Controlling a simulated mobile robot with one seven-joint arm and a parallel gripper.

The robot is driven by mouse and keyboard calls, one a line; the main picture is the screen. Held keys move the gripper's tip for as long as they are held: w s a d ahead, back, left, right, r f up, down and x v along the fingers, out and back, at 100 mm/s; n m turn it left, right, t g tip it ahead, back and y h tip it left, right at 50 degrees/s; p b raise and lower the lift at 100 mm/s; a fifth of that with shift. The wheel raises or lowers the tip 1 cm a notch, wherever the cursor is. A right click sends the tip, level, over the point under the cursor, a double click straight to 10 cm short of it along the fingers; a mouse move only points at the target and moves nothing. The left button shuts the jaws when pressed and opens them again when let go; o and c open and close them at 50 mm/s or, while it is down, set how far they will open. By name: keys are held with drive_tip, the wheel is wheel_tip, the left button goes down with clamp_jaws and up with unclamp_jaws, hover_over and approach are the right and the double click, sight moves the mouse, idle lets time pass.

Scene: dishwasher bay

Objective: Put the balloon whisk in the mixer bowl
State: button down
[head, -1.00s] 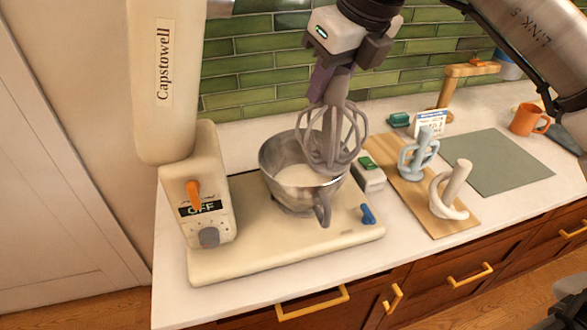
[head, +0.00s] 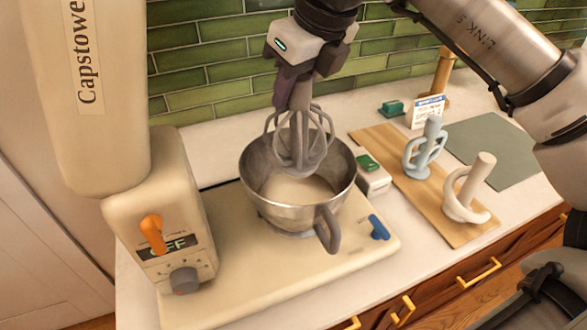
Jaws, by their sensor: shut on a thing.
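The balloon whisk (head: 299,146) is grey with looped wires and hangs upright from my gripper (head: 300,75). My gripper is shut on the top of the whisk, above the bowl. The mixer bowl (head: 262,195) is a steel bowl with a handle at its front right and pale contents inside. It stands on the cream mixer base. The whisk's lower loops overlap the bowl's opening and appear to be inside the rim at the back. I cannot tell whether the whisk touches the bowl or its contents.
The cream mixer (head: 158,215) stands at left, its head raised and its display partly hidden by an orange lever. A wooden board (head: 455,228) at right holds a pale blue attachment (head: 425,150) and a cream hook (head: 470,190). A small green-topped box (head: 372,175) sits beside the bowl.

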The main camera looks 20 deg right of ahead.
sight(311, 117)
wheel_tip(311, 117, down, 11)
drive_tip(key=b, duration=0.6)
drive_tip(key=shift+f+b, duration=0.2)
drive_tip(key=shift+b, duration=0.1)
drive_tip(key=shift+f, duration=0.2)
drive_tip(key=c, duration=1.1)
unclamp_jaws()
drive_tip(key=shift+o, duration=0.2)
drive_tip(key=shift+r, duration=0.1)
drive_tip(key=shift+r, duration=0.3)
drive_tip(key=p+v, duration=0.7)
drive_tip(key=v, duration=0.4)
drive_tip(key=shift+s+d+r, duration=0.1)
drive_tip(key=shift+s+r, duration=0.1)
drive_tip(key=shift+r, duration=0.05)
